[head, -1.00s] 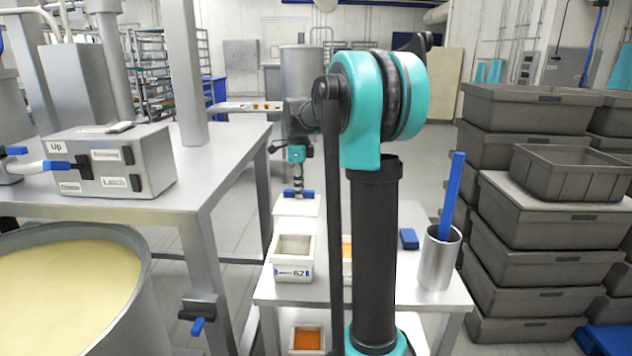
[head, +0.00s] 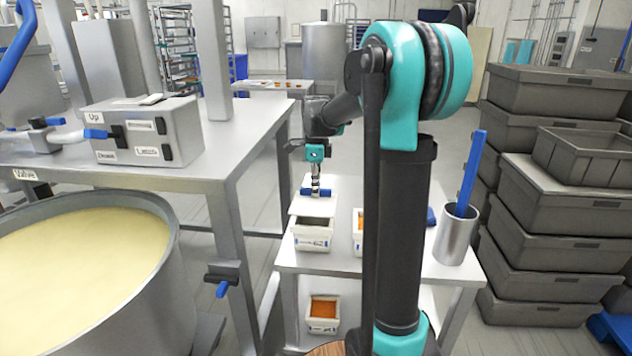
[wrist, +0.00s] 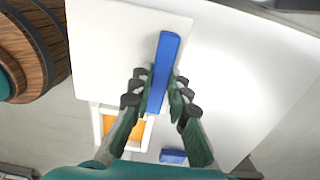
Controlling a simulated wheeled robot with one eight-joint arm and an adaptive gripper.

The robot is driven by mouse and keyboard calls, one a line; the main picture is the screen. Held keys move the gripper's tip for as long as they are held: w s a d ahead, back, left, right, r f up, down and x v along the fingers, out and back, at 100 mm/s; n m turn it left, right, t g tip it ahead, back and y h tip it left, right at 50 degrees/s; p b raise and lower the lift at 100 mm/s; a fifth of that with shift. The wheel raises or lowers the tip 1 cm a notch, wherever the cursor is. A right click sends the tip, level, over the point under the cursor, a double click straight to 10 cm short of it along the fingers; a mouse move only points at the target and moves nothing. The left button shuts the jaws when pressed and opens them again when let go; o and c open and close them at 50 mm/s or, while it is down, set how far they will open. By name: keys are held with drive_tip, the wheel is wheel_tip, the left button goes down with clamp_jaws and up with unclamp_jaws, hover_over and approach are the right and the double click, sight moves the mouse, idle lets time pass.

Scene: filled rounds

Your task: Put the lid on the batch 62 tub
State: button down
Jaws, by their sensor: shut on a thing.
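My gripper (head: 316,190) is shut on the blue handle of a white square lid (head: 306,208). The wrist view shows the fingers (wrist: 158,100) on either side of the blue handle (wrist: 163,62), with the flat lid (wrist: 105,45) beneath. The batch 62 tub (head: 313,239) is a cream box on the small table; its front opening shows dark. The lid appears over or just behind its back part, tilted in the picture; I cannot tell whether they touch. An orange-filled tub (wrist: 127,130) shows partly past the lid in the wrist view.
Another tub (head: 323,312) sits on the lower shelf. A metal cup (head: 456,236) with a blue tool stands at the right. A large vat (head: 168,262) is at the left.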

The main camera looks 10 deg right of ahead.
drive_tip(key=shift+f, duration=1.85)
drive_tip(key=shift+f, duration=0.2)
drive_tip(key=c, duration=0.9)
unclamp_jaws()
drive_tip(key=shift+r, duration=3.5)
drive_tip(key=shift+s, duration=0.1)
